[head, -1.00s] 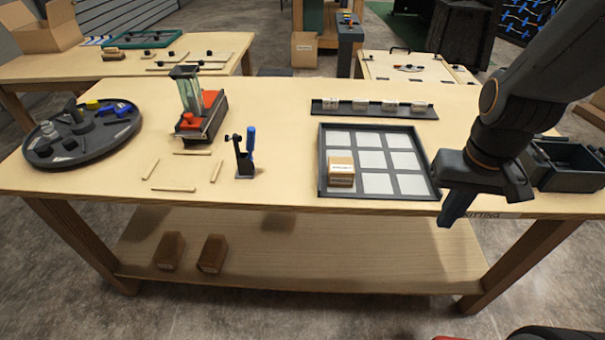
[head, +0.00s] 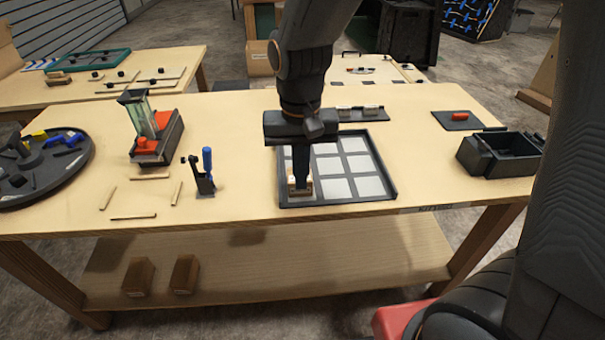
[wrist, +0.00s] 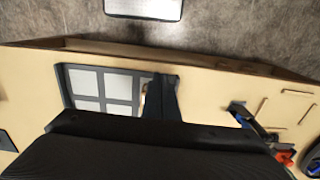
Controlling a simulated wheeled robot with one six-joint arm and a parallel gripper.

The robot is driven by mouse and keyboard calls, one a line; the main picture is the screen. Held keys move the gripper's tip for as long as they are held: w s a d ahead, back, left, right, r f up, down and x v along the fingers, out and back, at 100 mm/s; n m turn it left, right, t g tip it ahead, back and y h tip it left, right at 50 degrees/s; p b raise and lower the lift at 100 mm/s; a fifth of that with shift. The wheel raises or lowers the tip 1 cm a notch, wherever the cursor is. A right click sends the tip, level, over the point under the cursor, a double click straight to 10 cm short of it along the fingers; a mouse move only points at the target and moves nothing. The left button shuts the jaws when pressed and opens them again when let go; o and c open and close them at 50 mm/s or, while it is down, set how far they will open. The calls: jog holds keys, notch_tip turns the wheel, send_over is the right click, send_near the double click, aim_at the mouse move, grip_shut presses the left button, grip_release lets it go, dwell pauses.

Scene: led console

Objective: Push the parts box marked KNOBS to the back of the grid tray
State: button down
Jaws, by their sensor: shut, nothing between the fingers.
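The grid tray (head: 340,208) is dark with pale square pads and lies near the table's front edge in the head view. The small tan parts box (head: 292,184) sits in its front left cell; its label cannot be read now. My gripper (head: 303,184) is shut and empty, pointing down at the box and covering its middle. Whether it touches the box cannot be told.
A rack of small boxes (head: 365,115) stands behind the tray, partly hidden by my arm. A blue-handled tool in a stand (head: 205,175) is left of the tray. A dark bin (head: 500,155) and a mat with a red part (head: 458,118) are to the right.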

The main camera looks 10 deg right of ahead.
jog(key=w+f, duration=0.1)
jog(key=f, duration=0.1)
jog(key=f+p, duration=0.1)
jog(key=f, duration=0.2)
jog(key=w+f+p, duration=0.1)
jog(key=f, duration=0.2)
jog(key=shift+w+d, duration=0.15)
jog(key=shift+w, duration=0.85)
